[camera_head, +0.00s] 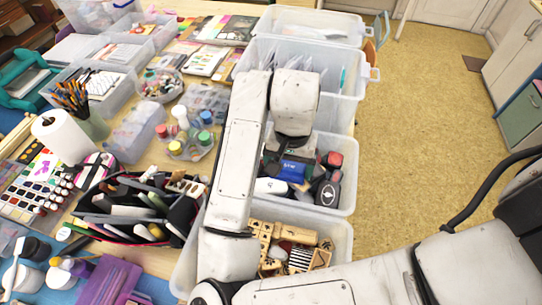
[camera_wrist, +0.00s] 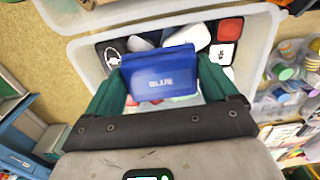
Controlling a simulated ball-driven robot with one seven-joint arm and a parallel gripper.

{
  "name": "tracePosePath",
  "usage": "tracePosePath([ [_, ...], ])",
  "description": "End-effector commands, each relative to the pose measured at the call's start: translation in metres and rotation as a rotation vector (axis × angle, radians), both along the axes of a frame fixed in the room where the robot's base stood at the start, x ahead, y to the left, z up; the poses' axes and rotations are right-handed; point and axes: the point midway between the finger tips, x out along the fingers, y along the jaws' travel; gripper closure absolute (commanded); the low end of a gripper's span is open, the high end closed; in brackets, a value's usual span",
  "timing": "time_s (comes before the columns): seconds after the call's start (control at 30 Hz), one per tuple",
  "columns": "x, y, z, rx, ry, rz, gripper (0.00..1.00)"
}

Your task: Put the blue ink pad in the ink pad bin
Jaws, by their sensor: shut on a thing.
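The blue ink pad (camera_wrist: 160,72) is a flat blue case marked "BLUE". In the wrist view it sits between the two green fingers of my gripper (camera_wrist: 158,88), which is shut on it. Below it is a clear plastic bin (camera_wrist: 262,40) with several dark, white and red pads and stamps inside. In the head view the blue ink pad (camera_head: 291,171) shows just under my wrist, over the same clear bin (camera_head: 347,178). My arm hides the bin's left part and most of the gripper there. I cannot tell whether the pad touches the bin's contents.
A clear bin of wooden stamps (camera_head: 340,236) stands in front, and a taller bin with papers (camera_head: 347,106) stands behind. Markers, paints, bottles and a paper roll (camera_head: 62,138) crowd the table to the left. The floor to the right (camera_head: 430,140) is clear.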

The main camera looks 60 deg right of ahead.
Motion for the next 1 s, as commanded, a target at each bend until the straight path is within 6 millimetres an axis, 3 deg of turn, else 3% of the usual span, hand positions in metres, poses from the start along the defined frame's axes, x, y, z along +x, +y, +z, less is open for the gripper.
tracePosePath([
  [0.37,0.066,-0.046,-0.039,-0.002,0.008,-0.001,0.45],
  [0.53,0.087,-0.058,-0.070,0.000,0.005,0.000,0.45],
  [0.7,0.101,-0.065,-0.084,0.001,0.003,0.000,0.45],
  [1.0,0.107,-0.069,-0.111,0.001,0.005,0.001,0.45],
])
